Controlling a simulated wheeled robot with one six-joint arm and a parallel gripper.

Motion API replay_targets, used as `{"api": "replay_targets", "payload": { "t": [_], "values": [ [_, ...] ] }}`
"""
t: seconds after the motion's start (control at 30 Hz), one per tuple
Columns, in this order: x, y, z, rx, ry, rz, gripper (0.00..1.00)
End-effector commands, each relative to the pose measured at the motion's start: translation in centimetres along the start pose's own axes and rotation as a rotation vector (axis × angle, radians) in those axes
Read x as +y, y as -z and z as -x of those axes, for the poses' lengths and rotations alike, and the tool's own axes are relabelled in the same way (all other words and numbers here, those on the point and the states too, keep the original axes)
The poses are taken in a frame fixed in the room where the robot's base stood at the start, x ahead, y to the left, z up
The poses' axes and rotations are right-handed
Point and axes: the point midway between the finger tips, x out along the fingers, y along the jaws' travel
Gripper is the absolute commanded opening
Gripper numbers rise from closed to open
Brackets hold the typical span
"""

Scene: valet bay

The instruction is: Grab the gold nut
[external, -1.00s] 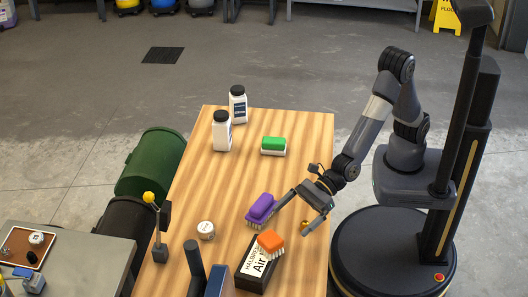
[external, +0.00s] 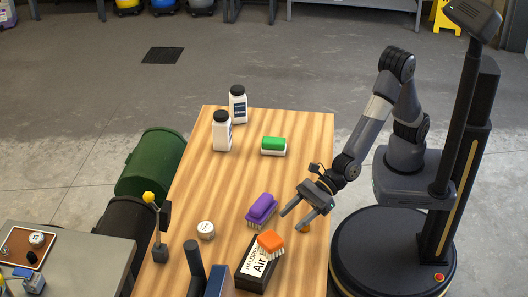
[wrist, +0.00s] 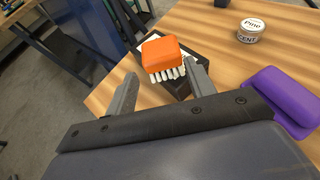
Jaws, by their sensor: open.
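The gold nut (external: 305,228) is a small gold-brown piece on the wooden table near its right edge. It is partly covered by my gripper in the external view, and I cannot make it out in the wrist view. My gripper (external: 291,222) is open above the table, its fingers pointing down and left. One fingertip looks right beside the nut; whether they touch I cannot tell. In the wrist view, nothing shows held between the fingers of my gripper (wrist: 158,85).
A purple brush (external: 262,208) lies just left of my gripper. An orange brush (external: 270,241) rests on a dark box (external: 247,273). A round tin (external: 206,230), a green brush (external: 273,144) and two white bottles (external: 222,134) stand farther off. The table's middle is clear.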

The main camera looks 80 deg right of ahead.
Motion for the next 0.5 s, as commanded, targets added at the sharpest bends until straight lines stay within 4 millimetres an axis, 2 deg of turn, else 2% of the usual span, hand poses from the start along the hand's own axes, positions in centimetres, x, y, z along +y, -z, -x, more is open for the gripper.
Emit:
{"api": "replay_targets", "payload": {
  "t": [0.17,0.37,0.5],
  "values": [
    [-0.4,2.0,1.8,-0.013,0.025,-0.008,0.51],
    [-1.4,5.6,5.8,-0.022,0.072,-0.022,0.51],
    [-2.2,8.7,8.7,-0.020,0.097,-0.033,0.51]
  ]
}}
